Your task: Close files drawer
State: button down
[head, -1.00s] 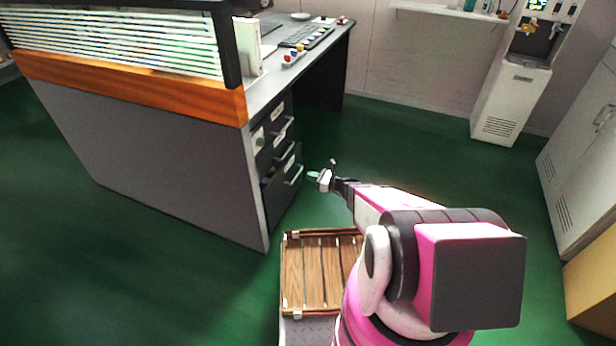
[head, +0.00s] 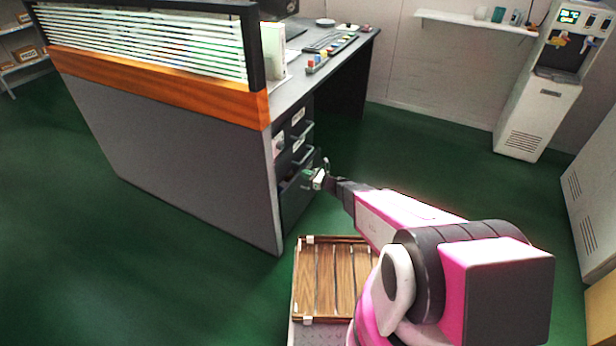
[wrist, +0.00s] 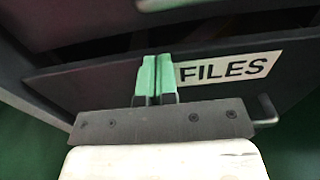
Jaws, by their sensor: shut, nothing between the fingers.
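The files drawer (head: 296,203) is the dark bottom drawer of the desk pedestal, facing right in the head view. In the wrist view its dark front (wrist: 85,84) carries a white FILES label (wrist: 228,68). A dark gap shows above its top edge, so it appears to stand partly open. My gripper (head: 307,175) is shut and empty at the upper part of this drawer front. In the wrist view its green fingertips (wrist: 157,72) are together just left of the label, at or very near the front; I cannot tell if they touch.
More drawers with bar handles (head: 303,157) sit above, under the desk top (head: 290,84). The grey desk side panel (head: 180,160) stands to the left. A water dispenser (head: 540,105) stands at the back right.

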jog(key=shift+x, duration=1.3)
jog(key=shift+d, duration=0.15)
jog(key=s+d+f, duration=0.2)
jog(key=s+d, duration=0.1)
jog(key=d, duration=1)
jog(key=x, duration=1.3)
jog(key=shift+w+a+r, duration=0.2)
jog(key=shift+w, duration=0.1)
jog(key=shift+a, duration=0.1)
jog(key=shift+x, duration=1)
